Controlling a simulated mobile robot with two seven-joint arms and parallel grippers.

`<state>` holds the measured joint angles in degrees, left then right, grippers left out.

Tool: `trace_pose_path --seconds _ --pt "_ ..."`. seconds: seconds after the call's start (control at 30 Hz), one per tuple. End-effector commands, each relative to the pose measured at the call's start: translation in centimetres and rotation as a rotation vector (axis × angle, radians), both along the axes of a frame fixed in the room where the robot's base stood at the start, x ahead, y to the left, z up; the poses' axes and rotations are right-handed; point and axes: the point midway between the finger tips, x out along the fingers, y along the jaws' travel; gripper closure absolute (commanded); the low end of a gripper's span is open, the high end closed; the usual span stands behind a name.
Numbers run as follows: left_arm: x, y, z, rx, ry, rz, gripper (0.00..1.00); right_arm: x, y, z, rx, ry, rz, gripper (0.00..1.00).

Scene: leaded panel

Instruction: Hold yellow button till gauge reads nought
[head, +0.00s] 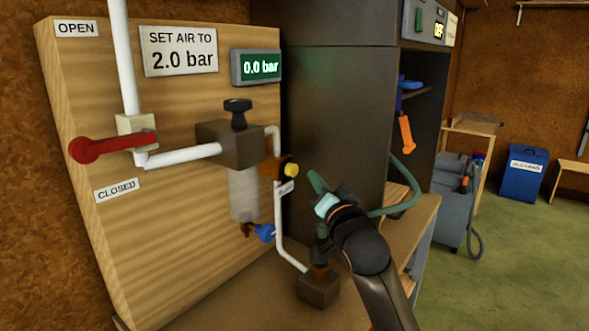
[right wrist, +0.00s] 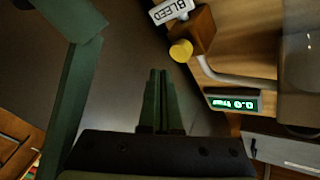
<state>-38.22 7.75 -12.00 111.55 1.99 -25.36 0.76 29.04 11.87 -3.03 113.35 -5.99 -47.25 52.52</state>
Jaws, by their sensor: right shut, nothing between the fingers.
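The yellow button (head: 291,170) sticks out of a small brown block on the pipe, below the regulator. It also shows in the right wrist view (right wrist: 181,51), beside a BLEED label (right wrist: 171,10). The gauge (head: 257,67) reads 0.0 bar in green digits; it shows upside down in the right wrist view (right wrist: 234,103). My right gripper (head: 317,183) is to the right of the button, apart from it. Its green fingers (right wrist: 159,82) are shut together with nothing between them. My left gripper is not in view.
A red lever (head: 110,147) lies crosswise on the white pipe, between the OPEN and CLOSED labels. A regulator with a black knob (head: 238,112) and a blue tap (head: 265,232) are left of my gripper. A dark cabinet (head: 335,110) stands behind it.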

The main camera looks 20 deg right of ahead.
Motion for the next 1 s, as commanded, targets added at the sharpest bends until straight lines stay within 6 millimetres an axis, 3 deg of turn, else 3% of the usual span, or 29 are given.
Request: trace_pose_path --seconds 0.3,1.0 --pt "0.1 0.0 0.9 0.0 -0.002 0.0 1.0 -2.4 -1.5 0.1 -0.002 0.001 -0.001 1.0" --pt "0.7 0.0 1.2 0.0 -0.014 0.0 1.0 -2.6 -1.6 0.0 -0.002 -0.001 -0.001 1.0"
